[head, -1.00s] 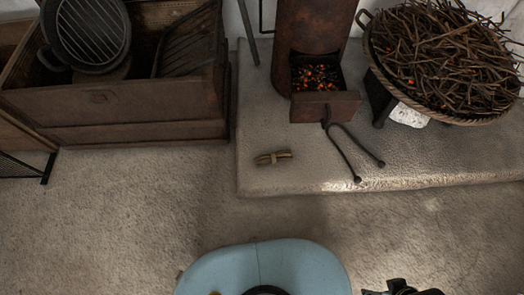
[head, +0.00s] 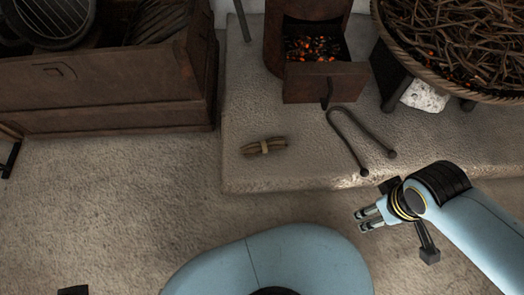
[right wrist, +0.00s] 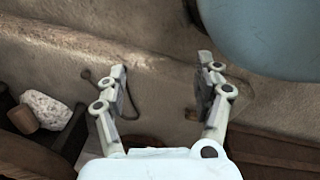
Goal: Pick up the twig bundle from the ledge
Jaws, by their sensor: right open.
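The twig bundle (head: 250,149) is a small tan bundle with a pale band around its middle. It lies on the stone ledge (head: 290,172), near its front left corner in the head view. My right gripper (head: 361,219) is open and empty, in front of the ledge, to the right of and nearer than the bundle, well apart from it. My left gripper is not in view.
Iron tongs (head: 347,140) lie on the ledge right of the bundle. Behind stands a rusty stove with an open ember drawer (head: 324,82). A basket of twigs (head: 455,45) stands back right, a white stone (head: 425,96) below it. A wooden chest (head: 100,90) is left.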

